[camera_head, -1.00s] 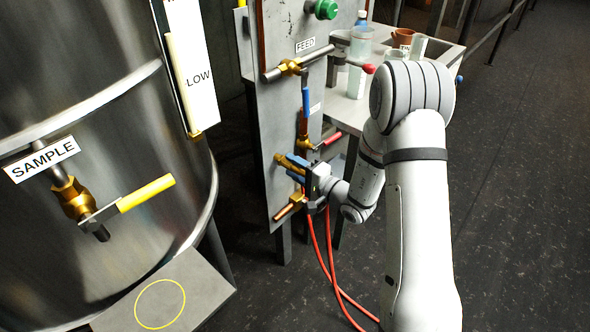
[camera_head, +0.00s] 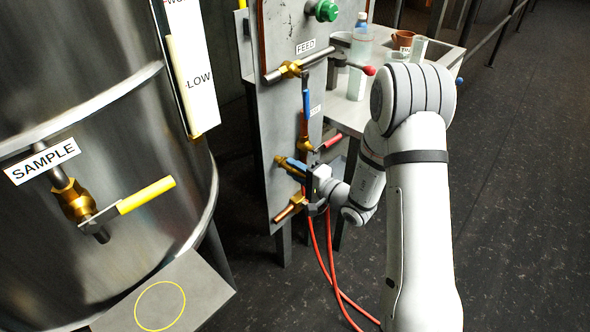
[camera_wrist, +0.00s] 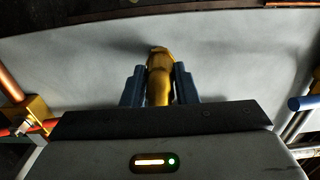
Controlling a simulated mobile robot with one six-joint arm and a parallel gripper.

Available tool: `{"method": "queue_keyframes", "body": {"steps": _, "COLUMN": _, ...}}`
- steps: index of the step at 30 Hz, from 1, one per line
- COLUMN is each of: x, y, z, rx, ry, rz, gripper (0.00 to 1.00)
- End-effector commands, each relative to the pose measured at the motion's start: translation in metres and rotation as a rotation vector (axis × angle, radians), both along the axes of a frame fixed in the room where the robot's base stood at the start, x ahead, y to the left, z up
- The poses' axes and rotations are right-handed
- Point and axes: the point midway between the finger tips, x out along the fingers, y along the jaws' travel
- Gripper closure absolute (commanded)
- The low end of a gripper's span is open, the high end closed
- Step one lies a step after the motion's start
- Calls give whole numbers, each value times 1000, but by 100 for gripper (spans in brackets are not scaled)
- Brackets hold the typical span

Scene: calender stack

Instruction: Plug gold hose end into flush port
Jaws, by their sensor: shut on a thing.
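My gripper (camera_wrist: 160,90) is shut on the gold hose end (camera_wrist: 158,72) in the wrist view, with a blue finger on each side of it. The gold end points at the pale grey panel. In the head view my gripper (camera_head: 297,169) is at the lower part of the upright panel (camera_head: 284,120), with the red hose (camera_head: 322,258) hanging below. The flush port cannot be made out; the gripper and hose end may cover it. I cannot tell whether the hose end touches the panel.
A brass fitting (camera_head: 289,207) sits just below my gripper. A red-handled valve (camera_head: 327,142) and a blue-handled valve (camera_head: 306,98) are just above. The tank with the SAMPLE valve (camera_head: 76,203) stands left. A side table (camera_head: 345,115) with bottles is behind.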

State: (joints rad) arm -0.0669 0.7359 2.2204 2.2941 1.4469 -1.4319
Motion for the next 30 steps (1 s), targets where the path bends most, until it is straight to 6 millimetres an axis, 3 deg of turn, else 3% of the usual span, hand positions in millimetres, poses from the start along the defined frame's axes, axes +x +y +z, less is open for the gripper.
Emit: {"method": "queue_keyframes", "body": {"steps": 30, "x": -23, "y": -29, "z": 0, "rx": 0, "ry": -1, "rz": 0, "gripper": 100}}
